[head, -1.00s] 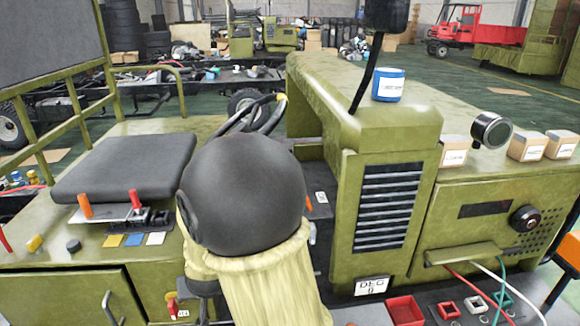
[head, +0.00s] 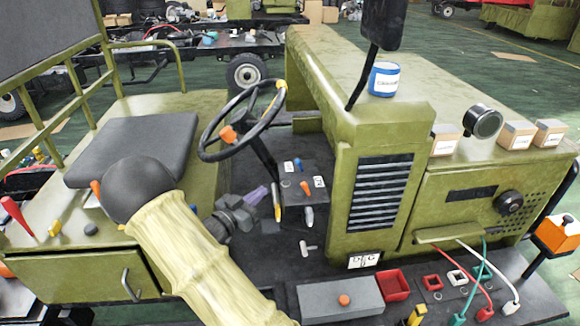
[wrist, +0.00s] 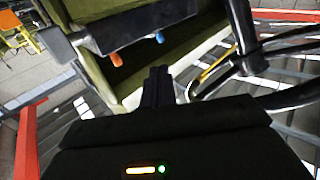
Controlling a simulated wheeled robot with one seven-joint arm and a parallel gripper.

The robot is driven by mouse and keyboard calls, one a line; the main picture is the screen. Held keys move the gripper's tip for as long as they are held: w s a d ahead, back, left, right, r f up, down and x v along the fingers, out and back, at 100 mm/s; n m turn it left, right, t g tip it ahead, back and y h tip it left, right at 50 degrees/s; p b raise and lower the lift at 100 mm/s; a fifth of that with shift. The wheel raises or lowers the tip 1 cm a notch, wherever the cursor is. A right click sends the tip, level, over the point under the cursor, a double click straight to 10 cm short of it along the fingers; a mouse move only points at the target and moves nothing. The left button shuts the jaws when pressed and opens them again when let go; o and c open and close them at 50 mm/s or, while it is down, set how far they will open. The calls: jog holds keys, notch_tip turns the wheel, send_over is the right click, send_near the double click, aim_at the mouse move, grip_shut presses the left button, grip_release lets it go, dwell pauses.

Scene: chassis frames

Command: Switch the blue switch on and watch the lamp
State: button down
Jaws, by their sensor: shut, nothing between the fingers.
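The blue switch (head: 298,164) is a small toggle on a dark panel behind the steering wheel in the head view. It also shows in the wrist view (wrist: 159,37), beside an orange switch (wrist: 116,59). My gripper (head: 262,193) is shut and empty, to the left of the panel and apart from the switch. In the wrist view the closed fingertips (wrist: 158,72) are below the blue switch. A round lamp-like unit (head: 483,123) with a grey face stands on the hood at right, with no glow visible. Which lamp belongs to the switch is unclear.
The steering wheel (head: 240,118) stands above and left of the panel. Levers (head: 277,204) rise just right of my gripper. A black seat (head: 135,148) is at left. A blue-labelled can (head: 384,79) and small boxes sit on the hood.

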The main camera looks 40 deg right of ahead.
aim_at(289, 177)
jog(key=shift+d, duration=0.1)
jog(key=p+x, duration=0.6)
jog(key=x, duration=0.6)
jog(key=shift+d+r, duration=0.1)
jog(key=shift+d, duration=0.15)
jog(key=shift+w+d+p, duration=0.25)
jog(key=shift+d+p, duration=0.05)
jog(key=shift+d, duration=0.4)
jog(key=shift+a, duration=0.15)
